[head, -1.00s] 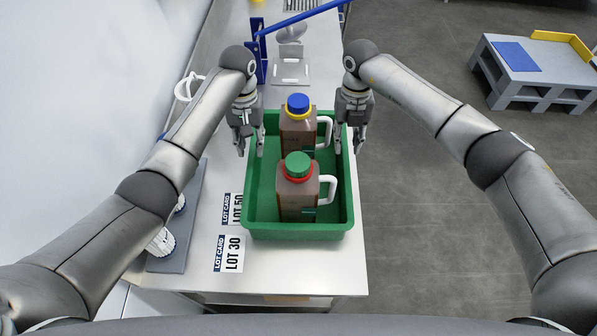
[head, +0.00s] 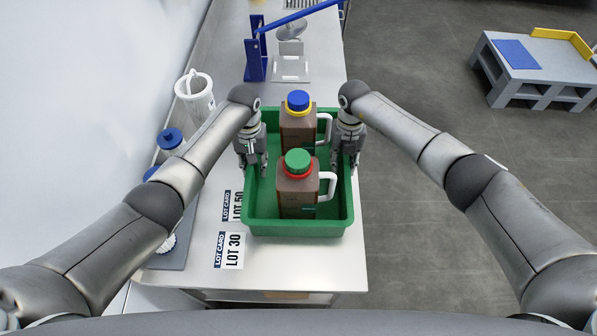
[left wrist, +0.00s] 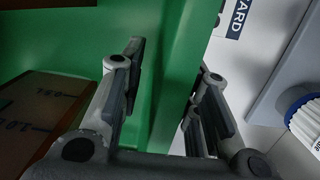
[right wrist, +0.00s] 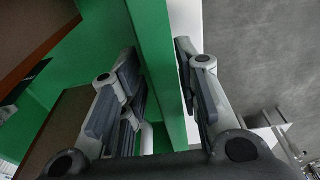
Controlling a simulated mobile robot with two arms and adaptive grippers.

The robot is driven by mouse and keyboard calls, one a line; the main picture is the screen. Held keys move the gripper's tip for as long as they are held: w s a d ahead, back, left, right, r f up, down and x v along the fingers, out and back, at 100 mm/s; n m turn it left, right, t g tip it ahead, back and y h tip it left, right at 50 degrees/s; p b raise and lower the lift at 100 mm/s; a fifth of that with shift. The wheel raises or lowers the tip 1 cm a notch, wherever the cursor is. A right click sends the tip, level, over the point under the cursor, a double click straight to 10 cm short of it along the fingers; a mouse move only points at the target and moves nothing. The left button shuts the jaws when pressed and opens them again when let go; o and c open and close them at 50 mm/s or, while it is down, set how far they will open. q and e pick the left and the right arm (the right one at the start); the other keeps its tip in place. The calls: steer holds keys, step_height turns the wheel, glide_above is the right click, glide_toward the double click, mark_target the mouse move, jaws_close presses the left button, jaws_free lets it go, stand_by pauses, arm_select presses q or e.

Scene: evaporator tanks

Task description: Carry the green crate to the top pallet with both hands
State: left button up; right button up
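The green crate (head: 298,229) stands on the steel bench and holds two brown jugs, one with a blue cap (head: 298,102) and one with a green cap (head: 298,162). My left gripper (head: 253,163) is open, with its fingers on either side of the crate's left wall (left wrist: 180,75). My right gripper (head: 347,160) is open, with its fingers on either side of the right wall (right wrist: 158,70). Both wrist views show gaps between fingers and wall. The grey pallet (head: 530,75), with a blue patch and a yellow edge strip, is on the floor at the far right.
Lot cards (head: 229,250) lie left of the crate. Blue-capped bottles (head: 171,139) and a white jug (head: 196,95) stand further left by the wall. A blue stand (head: 256,55) is behind the crate. Grey floor right of the bench is open up to the pallet.

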arm_select(q)
steer(key=shift+s+f, duration=0.1)
steer(key=shift+f, duration=0.3)
arm_select(e)
steer(key=shift+s+f, duration=0.1)
steer(key=shift+f, duration=0.3)
arm_select(q)
jaws_close()
arm_select(e)
jaws_close()
